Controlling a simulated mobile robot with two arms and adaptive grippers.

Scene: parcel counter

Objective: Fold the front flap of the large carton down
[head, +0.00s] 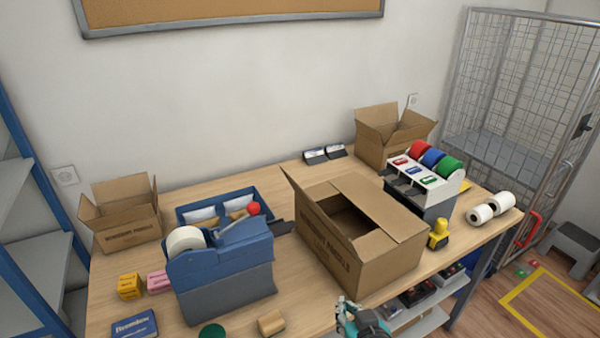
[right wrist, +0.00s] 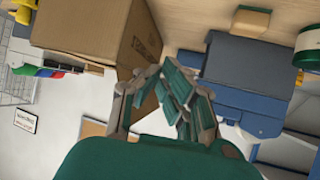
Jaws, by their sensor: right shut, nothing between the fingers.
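The large carton (head: 335,252) stands on the table, a little right of centre in the head view. A narrow flap stands up at its far left end. A long flap (head: 385,208) lies flat along its right side, and a flap at the near end (head: 372,248) also looks folded level. A dark opening shows between them. My right gripper (head: 346,306) is at the bottom edge, in front of the carton's near end and apart from it. In the right wrist view its fingers (right wrist: 178,90) are shut and empty, with the carton (right wrist: 90,28) beyond at upper left. My left gripper is out of view.
A blue tape dispenser (head: 222,272) stands left of the carton. Two smaller open cartons (head: 127,220) (head: 385,140) stand farther back. A small tan block (head: 271,322) lies near the front edge.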

